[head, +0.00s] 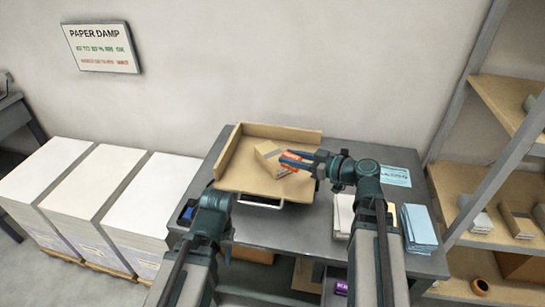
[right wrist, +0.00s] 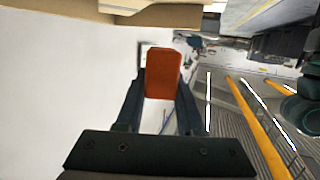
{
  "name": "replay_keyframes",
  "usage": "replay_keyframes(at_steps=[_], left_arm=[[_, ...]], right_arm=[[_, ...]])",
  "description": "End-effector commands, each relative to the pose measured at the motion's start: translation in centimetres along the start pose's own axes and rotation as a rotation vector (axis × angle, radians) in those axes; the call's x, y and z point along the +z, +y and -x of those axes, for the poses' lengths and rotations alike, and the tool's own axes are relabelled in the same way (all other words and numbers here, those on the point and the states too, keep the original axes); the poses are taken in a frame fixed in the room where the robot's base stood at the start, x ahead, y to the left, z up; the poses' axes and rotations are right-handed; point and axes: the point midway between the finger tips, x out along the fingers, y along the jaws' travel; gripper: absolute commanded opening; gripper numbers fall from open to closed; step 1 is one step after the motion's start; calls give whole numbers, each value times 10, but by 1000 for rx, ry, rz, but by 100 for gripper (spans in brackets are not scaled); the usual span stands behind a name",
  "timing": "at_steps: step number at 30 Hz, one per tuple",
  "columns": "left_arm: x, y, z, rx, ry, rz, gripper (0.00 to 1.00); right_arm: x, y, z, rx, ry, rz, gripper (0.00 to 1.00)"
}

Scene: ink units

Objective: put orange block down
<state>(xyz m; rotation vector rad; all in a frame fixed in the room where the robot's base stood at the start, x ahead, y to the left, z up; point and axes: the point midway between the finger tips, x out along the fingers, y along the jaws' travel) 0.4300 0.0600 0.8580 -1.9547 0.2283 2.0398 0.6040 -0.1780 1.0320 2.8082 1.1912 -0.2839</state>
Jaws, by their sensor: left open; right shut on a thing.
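The orange block (head: 292,157) is between the fingers of my right gripper (head: 291,161). It sits in front of an open cardboard box (head: 267,152) on a wooden tray (head: 240,180) in the head view. I cannot tell whether the block touches the box or tray. In the right wrist view the block (right wrist: 163,73) is upright in the picture, with a dark finger of my right gripper (right wrist: 162,85) on each side. My left gripper (head: 222,205) is open at the tray's front left; its fingers are hard to make out.
The tray, with raised back and left edges, stands on a grey table (head: 300,222). Paper stacks (head: 418,226) lie on the table's right. Large white paper stacks (head: 85,185) stand left, a shelf rack (head: 490,190) right. A wall sign (head: 101,47) reads "PAPER DAMP".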

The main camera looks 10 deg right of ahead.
Motion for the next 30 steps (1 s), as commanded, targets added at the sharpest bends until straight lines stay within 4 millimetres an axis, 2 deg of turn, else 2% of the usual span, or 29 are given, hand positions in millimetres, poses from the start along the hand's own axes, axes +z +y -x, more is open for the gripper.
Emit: replay_keyframes(at_steps=[1,4,8,11,14,24,30], left_arm=[[0,0,-2,0,0,0,45],[0,0,-3,0,0,0,45],[0,0,-3,0,0,0,45],[0,0,-4,0,0,0,45],[0,0,-6,0,0,0,45],[-1,1,-14,0,0,0,45],[-1,2,-17,0,0,0,45]], right_arm=[[5,-1,12,10,1,-3,0],[8,0,23,18,2,-4,0],[9,1,27,20,2,-5,0],[8,4,22,19,2,-4,0],[7,14,5,17,2,-3,0],[0,55,-72,17,2,-4,0],[-3,68,-99,19,2,-4,0]])
